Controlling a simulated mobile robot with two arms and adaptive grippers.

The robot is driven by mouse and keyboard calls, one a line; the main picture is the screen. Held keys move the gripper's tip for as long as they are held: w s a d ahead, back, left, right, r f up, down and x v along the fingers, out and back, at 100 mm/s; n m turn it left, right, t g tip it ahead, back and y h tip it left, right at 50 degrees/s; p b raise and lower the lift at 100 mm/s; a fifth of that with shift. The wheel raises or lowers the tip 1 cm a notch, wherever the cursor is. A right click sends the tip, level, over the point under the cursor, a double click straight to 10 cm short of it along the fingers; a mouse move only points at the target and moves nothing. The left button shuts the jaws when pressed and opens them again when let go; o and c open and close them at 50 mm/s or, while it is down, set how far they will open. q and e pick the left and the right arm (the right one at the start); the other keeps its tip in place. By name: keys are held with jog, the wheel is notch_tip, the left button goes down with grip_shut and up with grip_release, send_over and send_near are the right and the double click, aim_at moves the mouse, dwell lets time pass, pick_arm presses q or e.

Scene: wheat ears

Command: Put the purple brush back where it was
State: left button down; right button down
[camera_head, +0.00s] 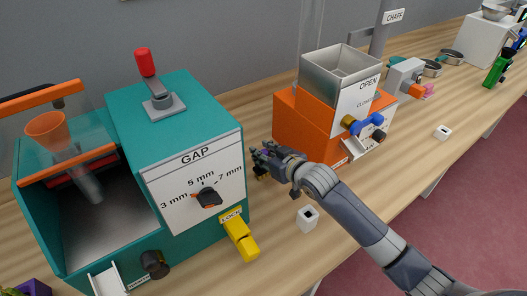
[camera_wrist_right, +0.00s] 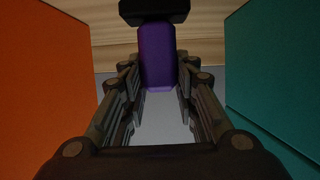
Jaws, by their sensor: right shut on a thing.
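The purple brush (camera_wrist_right: 158,58) shows in the right wrist view as a purple block between the fingertips, with a dark piece at its far end. My right gripper (camera_wrist_right: 157,80) is shut on it. In the head view my right gripper (camera_head: 266,162) is in the gap between the teal machine (camera_head: 190,110) and the orange machine (camera_head: 290,122). There the brush is mostly hidden by the gripper. In the wrist view the orange wall is on the left and the teal wall on the right. My left gripper is not in view.
A yellow LOCK lever (camera_head: 241,238) sticks out from the teal machine's front. A small white block (camera_head: 307,218) stands on the wooden table in front of my right arm. A purple container (camera_head: 35,287) is partly visible at the bottom left. Another white block (camera_head: 442,132) stands farther right.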

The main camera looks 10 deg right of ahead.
jog(key=shift+f, duration=0.15)
jog(key=c, duration=1.2)
grip_release()
jog(key=shift+c, duration=0.2)
jog(key=shift+r, duration=0.2)
jog(key=shift+s+d, duration=0.1)
jog(key=shift+s, duration=0.1)
jog(key=b+v, duration=0.1)
jog(key=v, duration=1)
jog(key=shift+s+r+b, duration=0.15)
jog(key=shift+s+b, duration=0.05)
jog(key=shift+b, duration=0.2)
jog(key=shift+d, duration=0.1)
